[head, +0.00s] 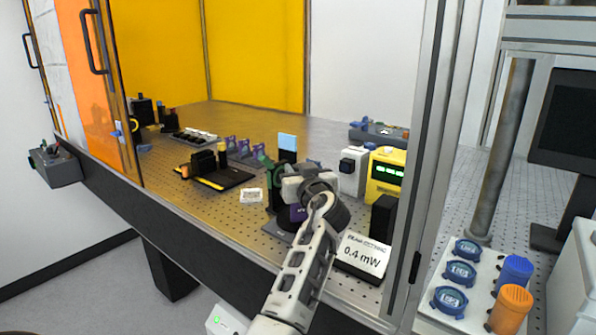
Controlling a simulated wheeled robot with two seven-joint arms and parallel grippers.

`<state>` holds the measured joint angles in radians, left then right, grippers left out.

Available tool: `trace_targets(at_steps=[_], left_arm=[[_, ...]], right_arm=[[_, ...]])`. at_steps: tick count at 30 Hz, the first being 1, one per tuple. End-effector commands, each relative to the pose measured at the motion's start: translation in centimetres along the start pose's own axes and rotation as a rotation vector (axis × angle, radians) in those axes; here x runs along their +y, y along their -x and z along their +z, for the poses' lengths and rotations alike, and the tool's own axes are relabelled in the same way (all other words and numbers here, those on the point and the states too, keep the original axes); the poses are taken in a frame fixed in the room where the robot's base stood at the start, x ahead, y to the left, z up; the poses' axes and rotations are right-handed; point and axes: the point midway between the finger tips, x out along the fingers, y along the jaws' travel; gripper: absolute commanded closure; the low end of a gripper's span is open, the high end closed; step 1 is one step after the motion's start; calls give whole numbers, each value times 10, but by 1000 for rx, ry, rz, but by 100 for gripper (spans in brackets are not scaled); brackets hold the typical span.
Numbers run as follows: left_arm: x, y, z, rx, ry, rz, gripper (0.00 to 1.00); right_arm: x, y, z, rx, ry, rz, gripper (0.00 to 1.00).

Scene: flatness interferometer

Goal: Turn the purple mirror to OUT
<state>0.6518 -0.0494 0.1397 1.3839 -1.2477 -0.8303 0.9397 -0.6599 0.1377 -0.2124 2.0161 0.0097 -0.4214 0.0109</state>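My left gripper (296,182) reaches in from the bottom over the front of the optical table. It is at a dark mount with a purple part (298,213), which shows just below the gripper. The gripper and wrist cover much of this mount, so I cannot tell its turned position or whether the fingers touch it. The fingers are too hidden to tell open from shut. Smaller purple mounts (245,147) stand in a row farther back, left of the gripper. No OUT marking is readable. My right gripper is not in view.
A sign reading 0.4 mW (362,255) stands right of my wrist. A yellow meter (385,175) and a white box (352,170) stand behind it. A black stage (215,172) is to the left. The enclosure's metal post (425,150) rises at right. The table's back middle is clear.

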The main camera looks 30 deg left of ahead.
Motion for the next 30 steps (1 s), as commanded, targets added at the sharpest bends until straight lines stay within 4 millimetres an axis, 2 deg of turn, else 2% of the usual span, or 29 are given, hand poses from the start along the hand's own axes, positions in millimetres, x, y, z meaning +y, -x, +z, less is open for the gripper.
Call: trace_targets(at_steps=[11, 21, 30], left_arm=[[-1, 0, -2, -1, 1, 72, 98], [-2, 0, -4, 3, -4, 326, 98], [-2, -1, -2, 6, -13, 571, 98]], right_arm=[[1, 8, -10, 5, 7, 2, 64], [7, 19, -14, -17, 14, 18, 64], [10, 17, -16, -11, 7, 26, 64]])
